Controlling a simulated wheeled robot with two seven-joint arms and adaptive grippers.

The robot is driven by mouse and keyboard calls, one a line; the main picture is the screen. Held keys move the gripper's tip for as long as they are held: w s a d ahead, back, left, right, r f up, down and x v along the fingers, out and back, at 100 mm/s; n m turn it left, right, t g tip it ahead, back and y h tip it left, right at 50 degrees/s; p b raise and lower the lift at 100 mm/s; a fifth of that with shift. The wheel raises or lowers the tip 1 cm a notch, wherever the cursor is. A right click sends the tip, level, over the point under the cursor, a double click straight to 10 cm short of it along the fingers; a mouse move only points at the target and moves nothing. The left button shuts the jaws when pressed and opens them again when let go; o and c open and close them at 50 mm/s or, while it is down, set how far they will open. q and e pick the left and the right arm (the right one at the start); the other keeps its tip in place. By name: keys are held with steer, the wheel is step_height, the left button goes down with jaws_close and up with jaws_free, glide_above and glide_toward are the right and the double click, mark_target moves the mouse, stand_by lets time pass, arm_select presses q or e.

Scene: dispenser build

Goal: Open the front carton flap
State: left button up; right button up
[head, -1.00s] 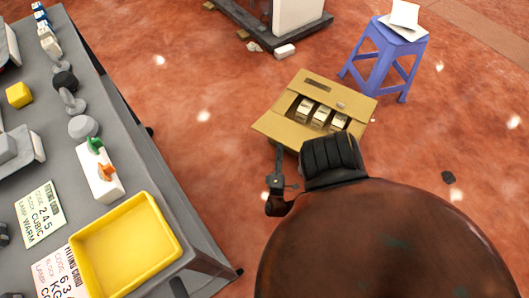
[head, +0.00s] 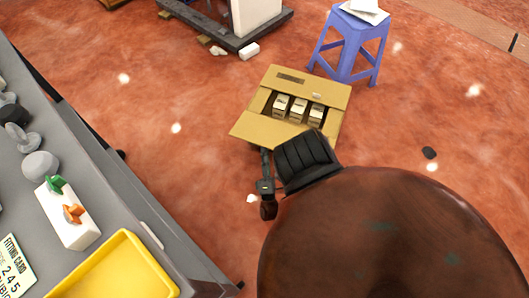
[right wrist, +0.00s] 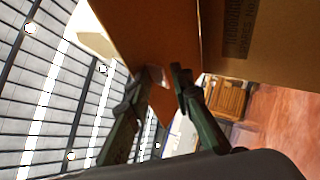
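The cardboard carton (head: 334,96) stands open on the red floor with three small pale boxes (head: 298,108) inside. Its front flap (head: 262,128) slants outward toward me; a back flap (head: 290,78) is also folded out. My right gripper (head: 265,155) is at the near edge of the front flap, its tips partly hidden by it. In the right wrist view my right gripper (right wrist: 160,74) has its fingers apart, with a brown board (right wrist: 155,35) close at the tips and a printed carton panel (right wrist: 238,35) to the right. I cannot tell whether they touch. My left gripper is out of view.
A grey table (head: 150,215) with a yellow tray (head: 128,245) and a white block with green and orange knobs (head: 68,222) stands at left. A blue stool (head: 350,45) is behind the carton. Open floor lies around the carton.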

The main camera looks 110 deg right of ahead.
steer(key=v, duration=0.7)
steer(key=shift+f, duration=0.15)
steer(key=shift+a, duration=0.15)
